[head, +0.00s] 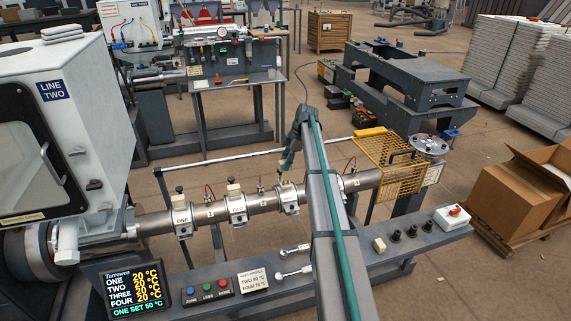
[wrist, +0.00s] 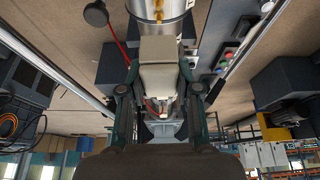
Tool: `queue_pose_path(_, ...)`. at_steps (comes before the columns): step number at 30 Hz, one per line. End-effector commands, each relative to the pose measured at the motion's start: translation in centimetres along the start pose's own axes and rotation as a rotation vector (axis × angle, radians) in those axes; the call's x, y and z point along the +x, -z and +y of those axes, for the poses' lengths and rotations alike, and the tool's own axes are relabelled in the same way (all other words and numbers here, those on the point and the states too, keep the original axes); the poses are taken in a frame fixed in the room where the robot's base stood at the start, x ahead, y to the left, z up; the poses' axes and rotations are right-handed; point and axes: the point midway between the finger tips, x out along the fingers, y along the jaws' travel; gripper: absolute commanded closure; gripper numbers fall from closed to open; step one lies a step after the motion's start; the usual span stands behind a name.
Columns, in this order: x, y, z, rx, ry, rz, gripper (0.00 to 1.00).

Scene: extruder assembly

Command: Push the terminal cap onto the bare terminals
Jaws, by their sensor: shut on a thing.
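My gripper (wrist: 161,85) is shut on a cream terminal cap (wrist: 163,50), one finger on each side, in the wrist view. The cap's far end is close to the shiny metal barrel (wrist: 158,30); I cannot tell whether it touches. In the head view my gripper (head: 288,162) is small and partly hidden by my arm, just above the third heater band (head: 288,197). The first band (head: 183,222) and second band (head: 237,210) carry cream caps (head: 179,201) (head: 234,190) on top.
Another cream block (head: 379,245) sits on the bench beside several black knobs (head: 396,235). A red wire (wrist: 118,48) and black knob (wrist: 95,13) are close to the held cap. A yellow mesh guard (head: 390,160) stands right of the barrel. My arm hides part of the barrel.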

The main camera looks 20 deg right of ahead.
Motion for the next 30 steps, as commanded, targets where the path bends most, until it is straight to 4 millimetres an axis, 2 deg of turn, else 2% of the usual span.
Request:
queue_pose_path(15,0.2,-0.1,0.0,0.001,0.000,0.001,1.00)
queue_pose_path(30,3.9,-1.6,0.0,0.002,0.000,0.001,1.00)
